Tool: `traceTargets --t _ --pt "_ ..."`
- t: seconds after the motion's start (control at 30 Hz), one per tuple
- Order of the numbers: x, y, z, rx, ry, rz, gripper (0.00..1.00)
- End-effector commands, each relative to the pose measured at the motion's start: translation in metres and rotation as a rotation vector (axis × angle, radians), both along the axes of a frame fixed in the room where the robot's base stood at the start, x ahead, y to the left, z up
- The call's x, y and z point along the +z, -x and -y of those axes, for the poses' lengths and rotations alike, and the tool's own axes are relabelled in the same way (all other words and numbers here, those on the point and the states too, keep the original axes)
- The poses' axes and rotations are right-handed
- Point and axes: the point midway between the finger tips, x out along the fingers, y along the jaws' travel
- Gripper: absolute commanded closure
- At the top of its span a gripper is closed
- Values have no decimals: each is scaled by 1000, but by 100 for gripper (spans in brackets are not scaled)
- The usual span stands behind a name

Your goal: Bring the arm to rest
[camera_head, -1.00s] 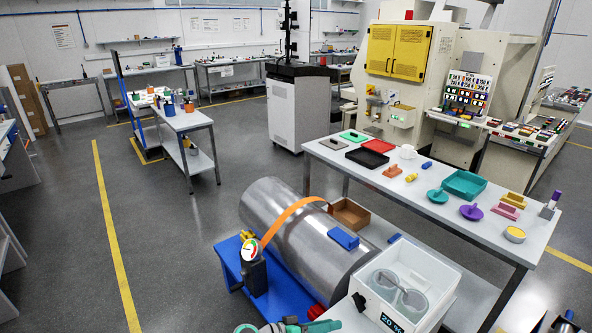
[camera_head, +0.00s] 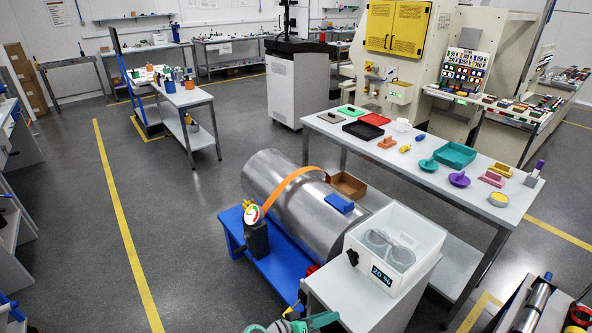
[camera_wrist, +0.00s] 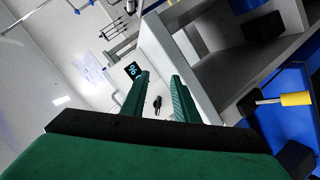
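My gripper (camera_wrist: 162,80) shows in the wrist view as two green fingers standing apart, with nothing held between them. It is tilted, and beyond the fingertips are a pale surface and a dark label with lit characters (camera_wrist: 133,70). In the head view only a green and grey part of my arm (camera_head: 312,322) shows at the bottom edge, in front of the grey cabinet that carries a white bin; the rest is cut off.
The white bin (camera_head: 424,236) with a "20 %" display stands close beyond my arm. A large metal cylinder (camera_head: 300,205) lies on a blue stand (camera_head: 236,232). A white table (camera_head: 400,165) bears several small parts. Floor (camera_head: 190,270) is clear on the left.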

Motion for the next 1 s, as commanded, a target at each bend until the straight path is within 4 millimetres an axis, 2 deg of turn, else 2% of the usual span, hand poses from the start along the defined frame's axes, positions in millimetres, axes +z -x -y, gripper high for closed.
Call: traceTargets --t 0.27,0.4,0.53,0.63,0.77,0.87,1.0 --pt "-58 45 -2 163 -88 -55 73" --pt "-89 84 -12 284 -164 -70 73" --pt "-108 122 -22 384 -238 -70 73" --pt "-116 153 -32 454 -296 -57 73" --pt "-116 194 -45 534 -367 -27 73" --pt "-108 224 -57 590 -421 8 73" --pt "-88 265 -71 654 -492 71 73"
